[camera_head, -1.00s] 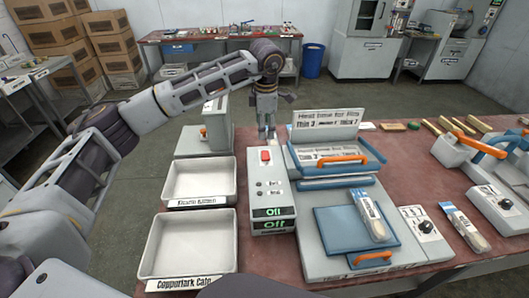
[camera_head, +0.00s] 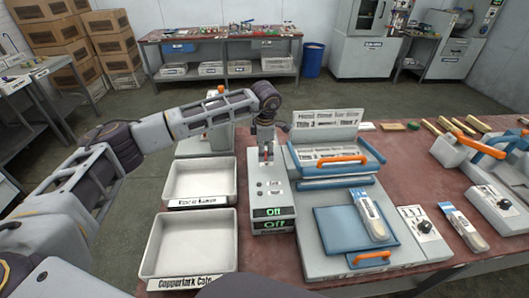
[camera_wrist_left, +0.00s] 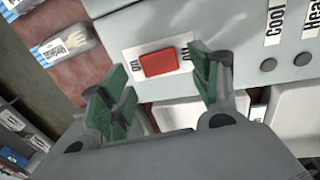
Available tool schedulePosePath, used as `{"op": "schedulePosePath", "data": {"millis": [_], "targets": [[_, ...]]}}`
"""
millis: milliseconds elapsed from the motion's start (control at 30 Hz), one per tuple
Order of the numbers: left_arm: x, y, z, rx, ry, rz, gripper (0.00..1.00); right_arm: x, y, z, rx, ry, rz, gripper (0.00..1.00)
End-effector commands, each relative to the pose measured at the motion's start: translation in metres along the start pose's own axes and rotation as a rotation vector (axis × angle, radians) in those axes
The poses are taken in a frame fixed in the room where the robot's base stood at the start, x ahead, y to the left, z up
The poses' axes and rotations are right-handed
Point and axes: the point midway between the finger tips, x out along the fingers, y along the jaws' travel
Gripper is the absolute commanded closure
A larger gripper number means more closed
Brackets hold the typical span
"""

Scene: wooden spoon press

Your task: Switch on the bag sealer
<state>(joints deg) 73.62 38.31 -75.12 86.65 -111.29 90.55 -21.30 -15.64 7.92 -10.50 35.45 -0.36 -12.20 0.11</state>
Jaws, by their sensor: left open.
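In the left wrist view, the green-padded fingers stand on either side of the red switch. I cannot tell whether they touch the box. My right gripper is out of view.
A press with blue plates and orange handles (camera_head: 345,160) stands right of the box. Two white trays (camera_head: 187,252) lie to its left. A wooden spoon in a sleeve (camera_head: 370,215) lies on the blue plate. Another dial box (camera_head: 418,228) is farther right.

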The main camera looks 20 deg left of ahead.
Motion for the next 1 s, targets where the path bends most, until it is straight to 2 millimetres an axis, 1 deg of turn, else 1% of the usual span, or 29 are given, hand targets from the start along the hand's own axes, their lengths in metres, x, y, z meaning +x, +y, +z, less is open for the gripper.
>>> {"op": "schedulePosePath", "data": {"millis": [100,233,600,767,933,967,1000], "targets": [[0.011,0.0,0.0,0.001,-0.001,-0.001,0.38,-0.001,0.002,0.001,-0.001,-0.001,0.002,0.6],[0.018,0.0,0.0,0.001,-0.001,-0.001,0.38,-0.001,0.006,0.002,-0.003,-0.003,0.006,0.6],[0.021,0.0,0.001,0.001,-0.001,0.0,0.38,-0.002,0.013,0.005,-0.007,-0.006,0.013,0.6],[0.021,0.0,0.001,0.001,-0.001,0.0,0.58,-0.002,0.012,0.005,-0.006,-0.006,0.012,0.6],[0.021,0.0,0.001,0.001,-0.001,0.0,0.8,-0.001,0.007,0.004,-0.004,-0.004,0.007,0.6],[0.021,0.0,0.001,0.001,-0.001,0.0,0.83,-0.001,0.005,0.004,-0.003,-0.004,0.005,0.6],[0.021,0.0,0.001,0.001,-0.001,0.0,0.83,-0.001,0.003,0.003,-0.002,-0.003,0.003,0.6]]}}
